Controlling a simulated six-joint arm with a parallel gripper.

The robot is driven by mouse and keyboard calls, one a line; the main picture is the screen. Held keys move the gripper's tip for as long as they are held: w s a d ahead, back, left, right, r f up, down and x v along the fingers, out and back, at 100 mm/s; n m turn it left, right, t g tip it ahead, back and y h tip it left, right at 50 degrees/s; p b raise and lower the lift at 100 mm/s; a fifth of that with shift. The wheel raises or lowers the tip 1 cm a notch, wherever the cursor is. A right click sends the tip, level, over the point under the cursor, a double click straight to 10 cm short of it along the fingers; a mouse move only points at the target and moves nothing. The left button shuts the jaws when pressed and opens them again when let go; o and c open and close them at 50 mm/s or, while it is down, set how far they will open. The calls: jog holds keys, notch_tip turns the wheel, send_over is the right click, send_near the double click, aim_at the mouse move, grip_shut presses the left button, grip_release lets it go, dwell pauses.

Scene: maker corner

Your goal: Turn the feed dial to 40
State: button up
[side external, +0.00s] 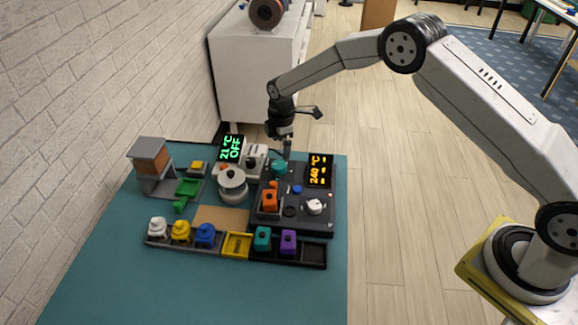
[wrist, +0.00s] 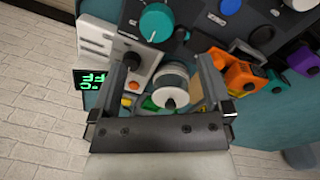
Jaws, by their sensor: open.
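A dark control panel (side external: 325,190) carries a teal round dial (side external: 279,167) at its far left and a white knob (side external: 314,206) near its front right. No readable label shows which is the feed dial. In the wrist view the teal dial (wrist: 157,22) has a white mark on its edge, and the white knob is cut off at the top. My gripper (side external: 287,151) is above the panel's far edge, close to the teal dial and apart from it.
An orange display (side external: 319,171) reads 240 °C; a green display (side external: 231,148) reads 21 °C OFF. A row of coloured pieces lines the front tray (side external: 314,255). The front mat (side external: 220,295) is clear.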

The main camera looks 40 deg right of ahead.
aim_at(279, 165)
jog(key=shift+w+a+f+n, duration=0.15)
jog(key=shift+w+f+n, duration=0.15)
jog(key=shift+f, duration=0.15)
jog(key=shift+w+f, duration=0.15)
jog(key=shift+f, duration=1.8)
jog(key=shift+w+f, duration=0.1)
jog(key=shift+f, duration=1.8)
jog(key=c, duration=1.2)
jog(key=shift+c, duration=0.2)
